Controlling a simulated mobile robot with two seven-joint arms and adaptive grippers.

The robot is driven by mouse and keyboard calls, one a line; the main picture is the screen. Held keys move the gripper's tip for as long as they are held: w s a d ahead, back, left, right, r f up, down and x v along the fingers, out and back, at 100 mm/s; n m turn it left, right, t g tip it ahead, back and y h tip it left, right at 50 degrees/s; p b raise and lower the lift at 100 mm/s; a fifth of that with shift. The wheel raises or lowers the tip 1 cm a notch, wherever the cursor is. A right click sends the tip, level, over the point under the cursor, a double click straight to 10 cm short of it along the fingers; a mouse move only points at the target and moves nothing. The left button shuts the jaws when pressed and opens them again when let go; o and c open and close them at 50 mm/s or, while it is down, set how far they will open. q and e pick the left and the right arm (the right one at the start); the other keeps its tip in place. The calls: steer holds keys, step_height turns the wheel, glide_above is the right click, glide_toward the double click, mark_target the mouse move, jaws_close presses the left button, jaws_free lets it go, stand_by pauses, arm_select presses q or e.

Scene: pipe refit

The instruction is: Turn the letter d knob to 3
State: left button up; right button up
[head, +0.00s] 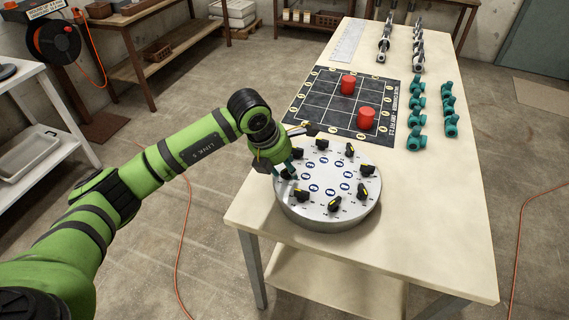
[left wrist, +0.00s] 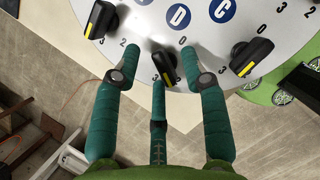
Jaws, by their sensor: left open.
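The round grey plate (head: 330,212) stands on the near end of the table and carries several black knobs with yellow marks around blue letters. The letter D (left wrist: 180,16) shows in the left wrist view, with the black d knob (left wrist: 163,63) just below it. The knob's yellow mark points down toward the plate's rim; I cannot tell exactly which number it meets. My left gripper (head: 291,170) is open at the plate's left edge. In the left wrist view its teal fingers (left wrist: 161,80) are spread around the d knob, apparently not gripping it. My right gripper is not in view.
Neighbouring knobs (left wrist: 101,20) and (left wrist: 251,56) stand close on either side of the d knob. A black grid mat (head: 318,97) with two red cylinders (head: 366,118) lies behind the plate. Teal pipe fittings (head: 418,138) and metal parts line the table's right and far side.

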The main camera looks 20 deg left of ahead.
arm_select(q)
jaws_close()
steer(key=shift+w+a+f+m+b, duration=0.1)
steer(key=shift+m+b, duration=0.6)
steer(key=shift+b, duration=0.3)
steer(key=m+g+h+b, duration=0.1)
steer(key=m+b, duration=0.2)
steer(key=shift+w, duration=0.1)
steer(key=m+b, duration=0.1)
steer(key=m, duration=0.1)
steer(key=m+g+h+b, duration=0.1)
steer(key=m, duration=0.1)
steer(key=shift+w+g, duration=0.1)
steer(key=shift+g, duration=0.2)
steer(key=shift+m+g+b, duration=0.7)
steer(key=shift+m+b, duration=0.05)
steer(key=shift+m, duration=1.05)
